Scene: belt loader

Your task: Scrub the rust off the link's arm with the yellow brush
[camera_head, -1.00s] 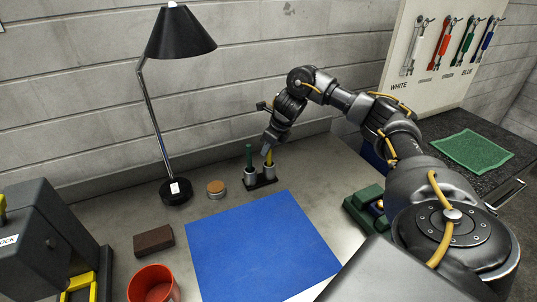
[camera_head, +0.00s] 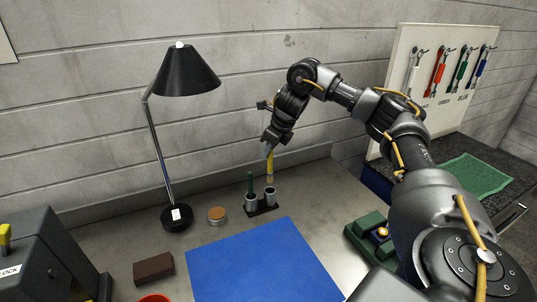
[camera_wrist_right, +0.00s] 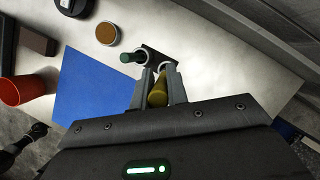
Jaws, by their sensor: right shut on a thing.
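The yellow brush (camera_head: 270,163) is upright in my right gripper (camera_head: 268,151), which is shut on its handle. Its lower end is just above the right cup of a dark two-cup holder (camera_head: 262,209). A green-handled tool (camera_head: 250,182) stands in the left cup. In the right wrist view the yellow handle (camera_wrist_right: 158,94) is between the fingers, and the green handle (camera_wrist_right: 131,57) is beside it. I cannot make out the link or its rust for certain.
A blue mat (camera_head: 255,265) lies in front of the holder. A lamp (camera_head: 174,216), round tin (camera_head: 216,215), brown block (camera_head: 153,267) and red cup (camera_head: 155,298) are to the left. Green blocks (camera_head: 366,232) are at right. A tool board (camera_head: 437,80) stands behind.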

